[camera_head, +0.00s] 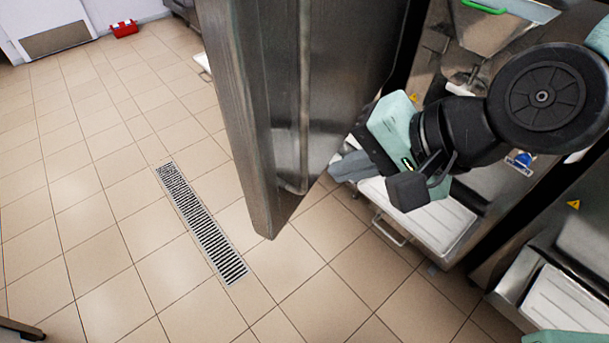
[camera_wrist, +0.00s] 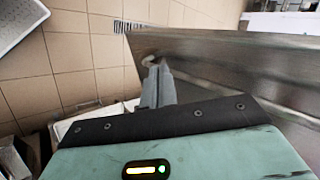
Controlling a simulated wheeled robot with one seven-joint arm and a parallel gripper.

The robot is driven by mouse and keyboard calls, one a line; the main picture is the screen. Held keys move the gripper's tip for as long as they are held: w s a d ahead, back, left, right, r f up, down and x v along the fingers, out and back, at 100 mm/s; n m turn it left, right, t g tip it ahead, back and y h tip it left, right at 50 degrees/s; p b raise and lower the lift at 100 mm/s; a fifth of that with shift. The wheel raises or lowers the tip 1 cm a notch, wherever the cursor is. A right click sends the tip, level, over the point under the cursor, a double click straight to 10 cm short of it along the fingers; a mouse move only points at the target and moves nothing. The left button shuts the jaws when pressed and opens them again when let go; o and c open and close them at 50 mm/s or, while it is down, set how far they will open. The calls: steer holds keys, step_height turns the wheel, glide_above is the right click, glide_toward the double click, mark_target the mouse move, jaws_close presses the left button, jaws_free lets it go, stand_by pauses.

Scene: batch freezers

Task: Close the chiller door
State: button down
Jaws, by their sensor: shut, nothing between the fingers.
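The chiller door (camera_head: 275,90) is a steel panel standing open in the middle of the head view, with its free edge toward the viewer and a vertical handle bar on its inner side. In the wrist view the door (camera_wrist: 230,55) fills the upper right. My gripper (camera_head: 340,168) is shut and empty at the inner side of the door, close to its lower part. In the wrist view the fingers of my gripper (camera_wrist: 155,75) point at the door surface; I cannot tell whether they touch it.
A steel unit with a white tray (camera_head: 435,225) stands behind my arm at the right. Another white tray (camera_head: 570,305) sits at the lower right. A floor drain (camera_head: 200,220) lies in the clear tiled floor left of the door. A red box (camera_head: 124,28) is far back.

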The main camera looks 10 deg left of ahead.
steer(key=r, duration=0.1)
glide_toward(263, 168)
steer(key=shift+m+t, duration=0.3)
steer(key=shift+m, duration=0.1)
steer(key=x, duration=0.5)
steer(key=shift+s+d+f+b, duration=0.2)
steer(key=shift+s+f+b, duration=0.1)
steer(key=shift+f+b, duration=0.1)
steer(key=shift+w+a+f, duration=0.1)
steer(key=shift+w+a, duration=0.1)
steer(key=shift+a, duration=0.25)
steer(key=shift+a, duration=0.1)
